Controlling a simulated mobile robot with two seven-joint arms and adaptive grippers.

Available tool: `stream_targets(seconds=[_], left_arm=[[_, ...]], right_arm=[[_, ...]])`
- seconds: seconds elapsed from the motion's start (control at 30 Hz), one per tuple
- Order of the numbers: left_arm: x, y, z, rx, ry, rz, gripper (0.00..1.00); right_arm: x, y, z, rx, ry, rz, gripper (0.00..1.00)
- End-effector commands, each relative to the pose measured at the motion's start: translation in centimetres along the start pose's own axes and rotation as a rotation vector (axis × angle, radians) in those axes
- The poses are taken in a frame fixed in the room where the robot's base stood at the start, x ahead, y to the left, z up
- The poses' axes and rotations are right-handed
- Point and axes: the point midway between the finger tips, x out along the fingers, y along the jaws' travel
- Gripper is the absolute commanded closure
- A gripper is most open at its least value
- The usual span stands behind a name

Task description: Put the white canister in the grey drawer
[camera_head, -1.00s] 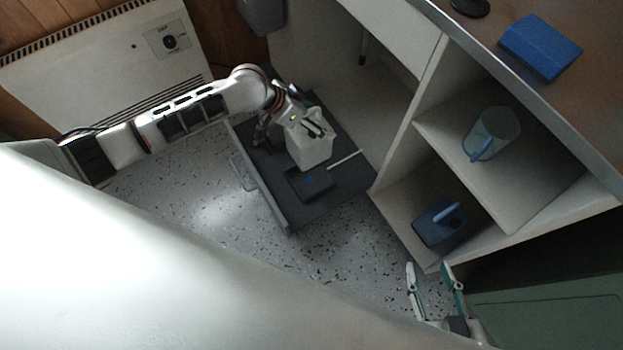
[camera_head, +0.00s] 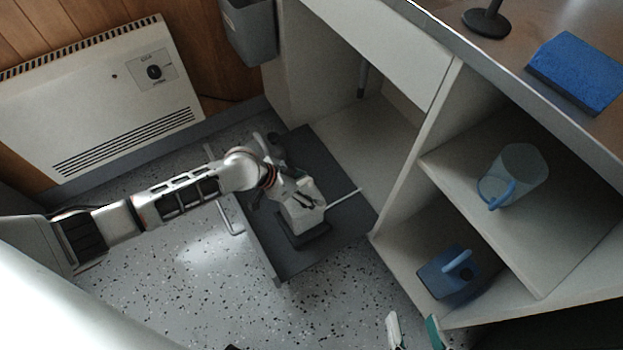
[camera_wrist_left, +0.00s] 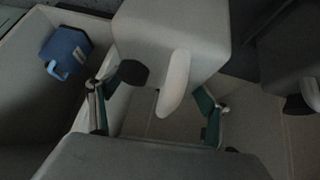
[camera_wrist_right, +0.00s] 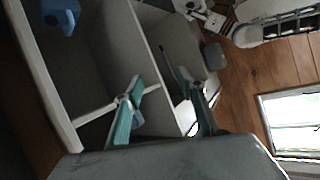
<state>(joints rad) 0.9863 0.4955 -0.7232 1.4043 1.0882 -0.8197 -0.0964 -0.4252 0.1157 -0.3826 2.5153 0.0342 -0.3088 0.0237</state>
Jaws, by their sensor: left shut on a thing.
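The white canister (camera_head: 306,213) is in my left gripper (camera_head: 288,196), over the open grey drawer (camera_head: 345,222) in the head view. In the left wrist view the canister (camera_wrist_left: 175,35) fills the top middle, and its pale handle (camera_wrist_left: 174,85) lies between my left gripper's two fingers. I cannot tell whether the canister touches the drawer floor. The canister partly covers a dark flat object (camera_head: 303,238) in the drawer. My right gripper (camera_head: 415,332) is open and empty, low in the head view by the cabinet's lower corner; the right wrist view shows its fingers apart.
The cabinet's shelves at right hold a blue container (camera_head: 449,275) and a clear jug (camera_head: 515,175). A blue block (camera_head: 577,72) lies on the worktop. A white heater (camera_head: 100,100) stands at the left wall. Open floor lies before the drawer.

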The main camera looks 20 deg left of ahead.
Motion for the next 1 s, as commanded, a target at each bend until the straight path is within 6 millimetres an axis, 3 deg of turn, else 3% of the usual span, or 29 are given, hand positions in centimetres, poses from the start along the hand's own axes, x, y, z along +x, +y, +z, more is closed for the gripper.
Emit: stream_targets(seconds=[0.23, 0.57, 1.0], left_arm=[[0.5, -0.3, -0.4, 0.000, 0.015, -0.003, 0.78], [3.5, -0.5, 2.5, -0.003, 0.008, 0.000, 0.78], [3.7, -0.8, 2.2, 0.002, 0.015, -0.004, 0.78]], right_arm=[[0.1, -0.9, 0.3, 0.066, 0.004, -0.008, 0.60], [0.1, -2.6, 2.0, 0.232, 0.004, -0.034, 0.60], [0.3, -3.1, 1.5, 0.278, 0.022, -0.033, 0.60]])
